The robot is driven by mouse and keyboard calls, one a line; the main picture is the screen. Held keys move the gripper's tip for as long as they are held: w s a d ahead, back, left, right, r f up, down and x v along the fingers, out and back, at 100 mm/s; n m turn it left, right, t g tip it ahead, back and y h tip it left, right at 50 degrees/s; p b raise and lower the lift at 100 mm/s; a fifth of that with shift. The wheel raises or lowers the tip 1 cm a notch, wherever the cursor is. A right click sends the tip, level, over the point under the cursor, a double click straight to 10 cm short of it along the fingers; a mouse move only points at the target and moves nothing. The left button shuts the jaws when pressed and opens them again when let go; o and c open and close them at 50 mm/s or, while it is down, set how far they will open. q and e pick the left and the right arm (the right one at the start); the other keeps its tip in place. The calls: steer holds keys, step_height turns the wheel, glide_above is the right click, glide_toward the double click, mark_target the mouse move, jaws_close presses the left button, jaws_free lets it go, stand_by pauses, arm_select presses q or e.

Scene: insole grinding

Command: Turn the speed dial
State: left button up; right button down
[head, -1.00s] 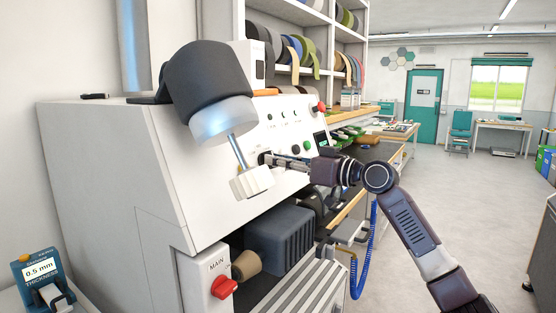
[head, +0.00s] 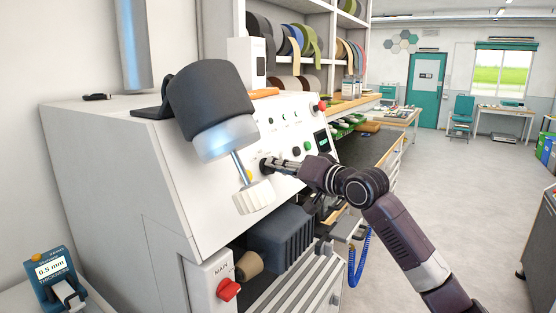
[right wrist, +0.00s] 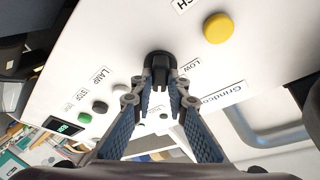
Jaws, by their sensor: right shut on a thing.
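The speed dial is a black knob (right wrist: 158,62) on the white sloped panel of the grinding machine, with a "LOW" label beside it. In the head view the dial (head: 264,164) shows partly, at the tip of my right gripper (head: 272,166). In the right wrist view my right gripper (right wrist: 159,82) has its two fingertips on either side of the knob and is shut on it. The fingers hide part of the dial's lower side. My left gripper is not in view.
A yellow button (right wrist: 218,28) sits beside the dial. Several buttons and a small display (head: 322,141) are further along the panel. A dark lamp-like head (head: 208,95) with a white knob (head: 254,197) stands in front of the panel. A red main switch (head: 229,289) is below.

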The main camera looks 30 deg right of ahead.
steer(key=shift+r, duration=0.1)
stand_by(0.3)
steer(key=c, duration=1.9)
jaws_free()
steer(key=s, duration=0.4)
steer(key=s+d, duration=0.1)
steer(key=s, duration=0.3)
steer(key=s+r, duration=0.1)
steer(key=s, duration=0.3)
steer(key=shift+d, duration=0.35)
